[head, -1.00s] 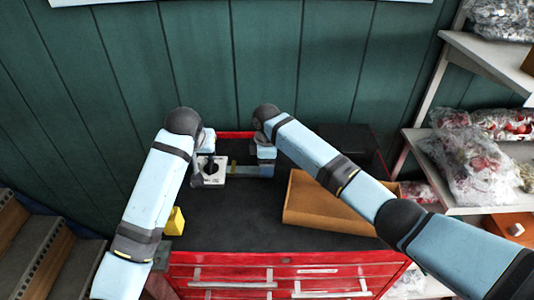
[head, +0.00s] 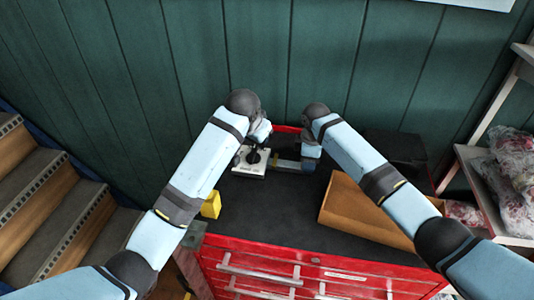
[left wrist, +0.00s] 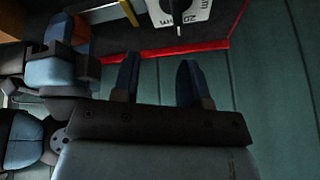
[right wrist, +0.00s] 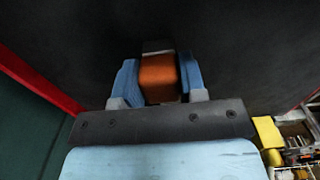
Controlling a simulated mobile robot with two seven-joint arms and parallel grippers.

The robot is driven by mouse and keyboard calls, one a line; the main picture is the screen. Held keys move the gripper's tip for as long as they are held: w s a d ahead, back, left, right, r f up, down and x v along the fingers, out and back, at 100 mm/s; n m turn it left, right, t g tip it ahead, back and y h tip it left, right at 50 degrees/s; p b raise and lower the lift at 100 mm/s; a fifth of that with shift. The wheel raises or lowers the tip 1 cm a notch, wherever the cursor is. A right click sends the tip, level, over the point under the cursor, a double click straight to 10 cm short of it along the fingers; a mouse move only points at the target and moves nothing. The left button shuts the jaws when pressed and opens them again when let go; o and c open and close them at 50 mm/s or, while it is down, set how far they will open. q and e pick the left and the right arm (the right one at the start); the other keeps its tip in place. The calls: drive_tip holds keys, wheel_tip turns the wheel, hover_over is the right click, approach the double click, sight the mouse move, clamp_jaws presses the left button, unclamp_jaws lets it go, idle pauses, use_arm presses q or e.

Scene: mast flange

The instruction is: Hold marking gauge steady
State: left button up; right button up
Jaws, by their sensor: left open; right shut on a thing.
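My right gripper (right wrist: 160,85) is shut on an orange-brown block (right wrist: 160,80) with a greyish end, apparently the marking gauge. The block sits between its two blue fingers over the dark bench top. In the head view my right gripper (head: 308,155) is low over the back of the bench, and the gauge cannot be made out clearly. My left gripper (left wrist: 158,80) is open, with nothing between its fingers. In the head view it (head: 262,136) is just behind and above a white plate with a black knob (head: 247,168).
The dark bench top (head: 270,215) sits on a red drawer cabinet (head: 310,270). A brown tray (head: 365,212) is at right and a yellow block (head: 211,205) at left. A green wall stands behind, shelves at right, stairs at left. The middle front of the top is clear.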

sight(252, 152)
use_arm(q)
drive_tip(key=w+a+r+m+g+y, duration=0.1)
drive_tip(key=w+m+g, duration=0.15)
drive_tip(key=m, duration=1.35)
drive_tip(key=w+a+r+m+g, duration=0.1)
drive_tip(key=w+r+m+g, duration=0.15)
drive_tip(key=m, duration=1.25)
drive_tip(key=f, duration=0.8)
drive_tip(key=s+f, duration=0.1)
drive_tip(key=f, duration=0.4)
drive_tip(key=shift+d, duration=0.25)
drive_tip(key=shift+c, duration=0.2)
clamp_jaws()
